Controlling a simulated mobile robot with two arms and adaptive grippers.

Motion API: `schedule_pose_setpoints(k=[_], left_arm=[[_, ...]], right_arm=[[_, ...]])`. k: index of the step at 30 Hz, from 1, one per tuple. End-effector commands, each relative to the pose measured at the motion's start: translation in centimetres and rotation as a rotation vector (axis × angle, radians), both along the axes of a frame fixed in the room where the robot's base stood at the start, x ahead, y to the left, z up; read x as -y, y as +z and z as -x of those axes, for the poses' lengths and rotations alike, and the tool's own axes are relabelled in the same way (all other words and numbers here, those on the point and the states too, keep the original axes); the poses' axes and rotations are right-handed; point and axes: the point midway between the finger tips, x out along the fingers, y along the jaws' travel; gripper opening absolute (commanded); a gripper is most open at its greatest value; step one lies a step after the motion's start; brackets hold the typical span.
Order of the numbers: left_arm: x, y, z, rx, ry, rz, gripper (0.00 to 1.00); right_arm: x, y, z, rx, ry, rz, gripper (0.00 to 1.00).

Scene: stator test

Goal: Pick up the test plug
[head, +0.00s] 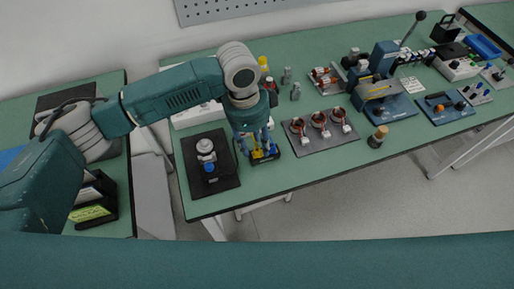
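My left gripper (257,147) points down over the front edge area of the green bench. Its fingers look apart, with a gap between them. Just below the fingertips is a small dark holder (266,159) with yellow and blue parts. One of these parts may be the test plug, but it is too small and too covered by the fingers to tell. I cannot see whether the fingers touch it. My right gripper is not in view.
Left of the gripper, a dark mat (229,184) bears a grey cylindrical fixture with a blue part. To the right, a grey tray (319,143) holds several copper-wound stators. A blue lever press (383,91) stands farther right.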

Motion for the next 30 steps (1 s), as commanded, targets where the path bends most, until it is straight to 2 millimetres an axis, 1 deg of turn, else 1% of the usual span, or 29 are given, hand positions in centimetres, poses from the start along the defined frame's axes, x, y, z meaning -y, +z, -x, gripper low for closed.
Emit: schedule_pose_setpoints(k=[1, 4, 11, 14, 15, 17, 26, 30], left_arm=[[0.1, -0.5, 0.0, -0.002, 0.001, 0.000, 0.37], [0.2, -1.3, 0.0, 0.000, 0.000, 0.000, 0.37], [0.2, -1.5, 0.0, 0.002, 0.000, 0.000, 0.37], [0.2, -1.5, 0.0, 0.001, 0.000, 0.000, 0.19], [0.2, -1.5, 0.0, 0.001, 0.000, 0.000, 0.11], [0.2, -1.4, 0.0, 0.001, 0.000, 0.001, 0.00], [0.2, -1.4, 0.0, 0.002, 0.000, 0.001, 0.00], [0.3, -0.9, -0.1, 0.002, 0.000, 0.002, 0.00]], right_arm=[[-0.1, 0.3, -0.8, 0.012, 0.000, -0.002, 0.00], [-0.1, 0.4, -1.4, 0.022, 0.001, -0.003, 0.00], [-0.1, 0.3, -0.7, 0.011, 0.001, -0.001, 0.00], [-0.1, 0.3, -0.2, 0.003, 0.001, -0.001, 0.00], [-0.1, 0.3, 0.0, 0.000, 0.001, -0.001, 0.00], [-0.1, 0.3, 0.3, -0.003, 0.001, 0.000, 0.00], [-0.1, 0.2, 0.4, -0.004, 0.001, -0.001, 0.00], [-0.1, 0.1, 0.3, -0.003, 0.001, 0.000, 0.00]])
